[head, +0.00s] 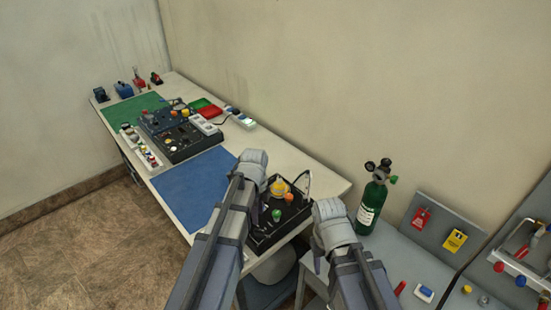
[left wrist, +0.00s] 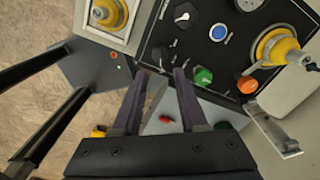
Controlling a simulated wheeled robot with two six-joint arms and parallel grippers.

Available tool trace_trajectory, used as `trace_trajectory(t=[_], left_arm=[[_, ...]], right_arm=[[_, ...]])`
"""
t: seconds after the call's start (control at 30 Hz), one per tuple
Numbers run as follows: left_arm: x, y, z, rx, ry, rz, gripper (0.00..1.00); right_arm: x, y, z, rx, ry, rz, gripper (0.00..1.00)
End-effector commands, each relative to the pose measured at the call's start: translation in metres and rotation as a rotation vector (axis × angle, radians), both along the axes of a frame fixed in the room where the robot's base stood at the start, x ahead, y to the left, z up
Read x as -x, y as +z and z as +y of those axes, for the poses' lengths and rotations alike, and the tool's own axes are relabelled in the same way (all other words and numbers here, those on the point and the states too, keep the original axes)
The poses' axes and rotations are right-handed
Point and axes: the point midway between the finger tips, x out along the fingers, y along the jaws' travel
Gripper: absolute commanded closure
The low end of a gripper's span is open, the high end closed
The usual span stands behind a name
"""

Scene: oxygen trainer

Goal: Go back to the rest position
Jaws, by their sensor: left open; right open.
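My left gripper (left wrist: 160,74) is open and empty in the left wrist view, its two dark fingers apart near the edge of a black control panel (left wrist: 215,62). In the head view my left gripper (head: 248,168) is beside that panel (head: 262,238), its fingers mostly hidden by my arm. The panel carries a yellow fitting (head: 278,188), a green knob (left wrist: 203,76), an orange knob (left wrist: 247,85) and a blue button (left wrist: 219,32). My right gripper (head: 332,222) is between the panel and a green oxygen cylinder (head: 371,206); no held object shows.
The long bench (head: 318,172) bears a blue mat (head: 190,187), a second black panel (head: 180,140) and a green mat (head: 130,110). At right, a grey bench (head: 402,262) has red and yellow tags. A wall stands behind; bare floor (head: 75,245) lies left.

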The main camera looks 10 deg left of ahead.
Motion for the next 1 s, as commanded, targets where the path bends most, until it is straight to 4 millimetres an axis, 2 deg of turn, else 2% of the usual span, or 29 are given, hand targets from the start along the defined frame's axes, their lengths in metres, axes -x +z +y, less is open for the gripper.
trace_trajectory(t=[0.17,0.27,0.5,0.7,0.83,1.0], left_arm=[[0.006,-0.002,-0.005,-0.003,0.040,0.002,0.58],[0.021,-0.007,-0.019,-0.012,0.159,0.005,0.58],[0.077,-0.022,-0.063,-0.055,0.654,0.004,0.58],[0.119,-0.031,-0.089,-0.087,1.050,-0.021,0.58],[0.137,-0.035,-0.098,-0.100,1.236,-0.039,0.58],[0.149,-0.036,-0.103,-0.107,1.365,-0.053,0.58]], right_arm=[[0.000,-0.002,0.000,0.000,0.000,0.000,0.50],[0.000,-0.007,0.000,0.000,0.000,0.000,0.50],[0.000,-0.022,0.000,0.000,-0.001,0.000,0.50],[0.000,-0.032,0.000,0.000,-0.001,0.000,0.50],[0.000,-0.036,0.000,0.000,-0.001,0.000,0.50],[0.000,-0.038,0.000,0.000,-0.002,0.000,0.50]])
